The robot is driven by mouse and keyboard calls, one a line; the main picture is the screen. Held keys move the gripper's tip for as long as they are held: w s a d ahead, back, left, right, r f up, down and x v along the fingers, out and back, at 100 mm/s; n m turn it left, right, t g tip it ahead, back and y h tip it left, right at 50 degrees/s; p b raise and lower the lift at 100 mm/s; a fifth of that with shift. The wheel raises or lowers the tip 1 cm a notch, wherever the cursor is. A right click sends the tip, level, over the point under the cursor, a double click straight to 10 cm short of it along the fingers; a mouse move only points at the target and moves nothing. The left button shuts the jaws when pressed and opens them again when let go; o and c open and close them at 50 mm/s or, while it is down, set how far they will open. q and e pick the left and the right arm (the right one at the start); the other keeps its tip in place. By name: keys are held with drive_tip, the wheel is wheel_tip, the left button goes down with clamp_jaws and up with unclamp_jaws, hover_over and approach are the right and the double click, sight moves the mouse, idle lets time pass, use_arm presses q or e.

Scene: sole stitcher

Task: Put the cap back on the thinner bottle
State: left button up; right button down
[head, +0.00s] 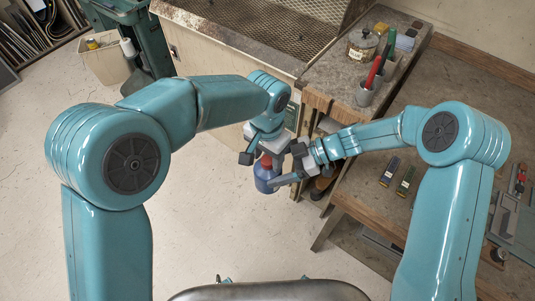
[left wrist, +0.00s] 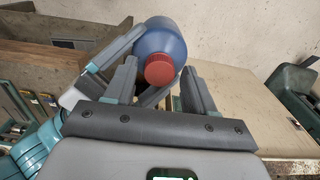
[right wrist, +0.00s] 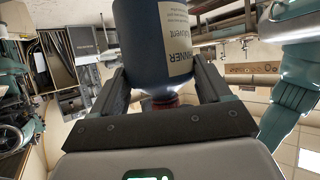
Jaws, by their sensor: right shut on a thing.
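The thinner bottle (head: 265,181) is dark blue with a pale label, held off the floor beside the bench. My right gripper (head: 281,172) is shut on it; in the right wrist view the bottle (right wrist: 140,40) stands between the fingers. The red cap (left wrist: 159,69) is at the bottle's neck; whether it is seated or loose I cannot tell. My left gripper (head: 262,153) is just above the bottle, open, with its fingers on either side of the cap in the left wrist view and gaps showing. The left arm partly hides the bottle top in the head view.
The wooden bench (head: 385,130) is close on the right. A mesh-topped cabinet (head: 225,60) is behind.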

use_arm(q)
drive_tip(key=shift+r, duration=0.1)
wheel_tip(320, 180, up, 12)
idle(0.6)
drive_tip(key=shift+a, duration=0.15)
